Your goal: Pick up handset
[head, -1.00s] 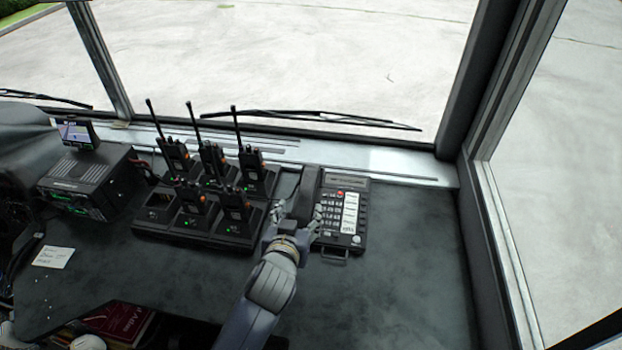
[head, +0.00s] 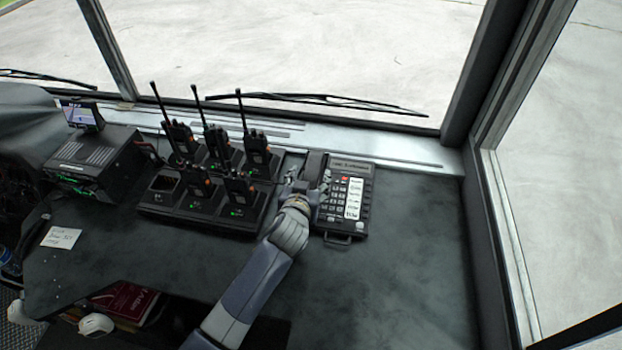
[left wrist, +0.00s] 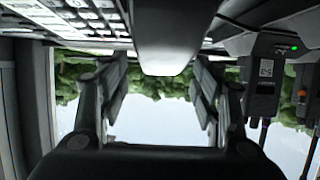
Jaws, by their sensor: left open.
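The dark handset (head: 315,163) lies in its cradle on the left side of the desk phone (head: 347,195). My left gripper (head: 308,184) is open over the near part of the handset, with one finger to each side of it. In the left wrist view, the phone and radios appear upside down. There the handset (left wrist: 168,30) reaches down from the top between the two spread fingers of my left gripper (left wrist: 152,88), with a gap on each side. My palm and fingers hide the handset's near part in the head view. My right gripper is not in view.
A charger rack (head: 235,217) with several upright radios stands just left of the phone. A radio unit (head: 92,165) with a small screen is farther left. The window ledge (head: 400,157) runs behind. The desk (head: 400,270) is clear to the right and in front.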

